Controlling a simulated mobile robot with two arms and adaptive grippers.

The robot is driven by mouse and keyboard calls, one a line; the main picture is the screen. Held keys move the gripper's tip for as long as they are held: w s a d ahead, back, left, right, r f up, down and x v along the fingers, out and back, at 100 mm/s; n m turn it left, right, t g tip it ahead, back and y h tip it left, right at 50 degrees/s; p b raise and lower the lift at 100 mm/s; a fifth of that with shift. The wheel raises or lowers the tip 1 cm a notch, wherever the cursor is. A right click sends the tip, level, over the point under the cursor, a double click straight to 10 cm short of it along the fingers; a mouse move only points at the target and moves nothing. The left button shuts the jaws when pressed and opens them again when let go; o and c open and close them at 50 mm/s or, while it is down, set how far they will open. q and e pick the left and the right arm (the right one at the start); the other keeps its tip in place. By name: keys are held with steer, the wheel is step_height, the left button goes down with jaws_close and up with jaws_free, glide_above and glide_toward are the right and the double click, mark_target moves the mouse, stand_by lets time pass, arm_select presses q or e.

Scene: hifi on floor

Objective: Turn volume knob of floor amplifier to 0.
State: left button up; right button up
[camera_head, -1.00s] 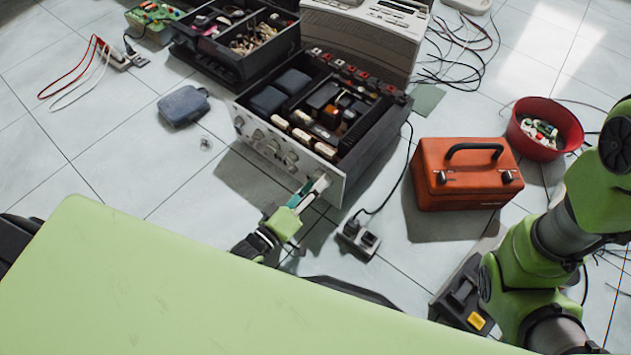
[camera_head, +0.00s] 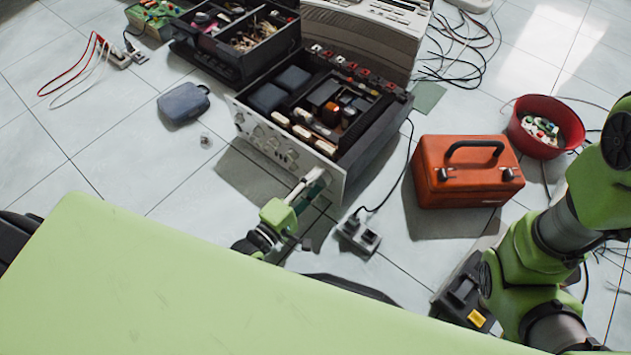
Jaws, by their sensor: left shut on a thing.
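The floor amplifier (camera_head: 345,165) stands on the tiles with its lid off and its inner parts showing. Its silver front panel (camera_head: 270,142) faces the lower left and carries a row of knobs. My left gripper (camera_head: 312,182) is at the right end of this panel, its fingers against the front and shut on a knob there. The fingers hide that knob, so its pointer and setting cannot be read. My right arm (camera_head: 550,240) shows at the right edge; its gripper is out of the picture.
An orange toolbox (camera_head: 466,172) stands right of the amplifier, with a power strip (camera_head: 358,236) and cord between. A red bowl (camera_head: 566,125), an open black parts case (camera_head: 240,65) and a blue-grey pouch (camera_head: 184,104) lie around. Floor left of the panel is mostly clear.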

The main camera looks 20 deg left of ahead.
arm_select(q)
steer(key=shift+f+n, duration=0.1)
steer(key=shift+n, duration=0.3)
steer(key=o, duration=1.1)
steer(key=shift+c, duration=0.2)
steer(key=v, duration=0.7)
steer(key=shift+s, duration=0.25)
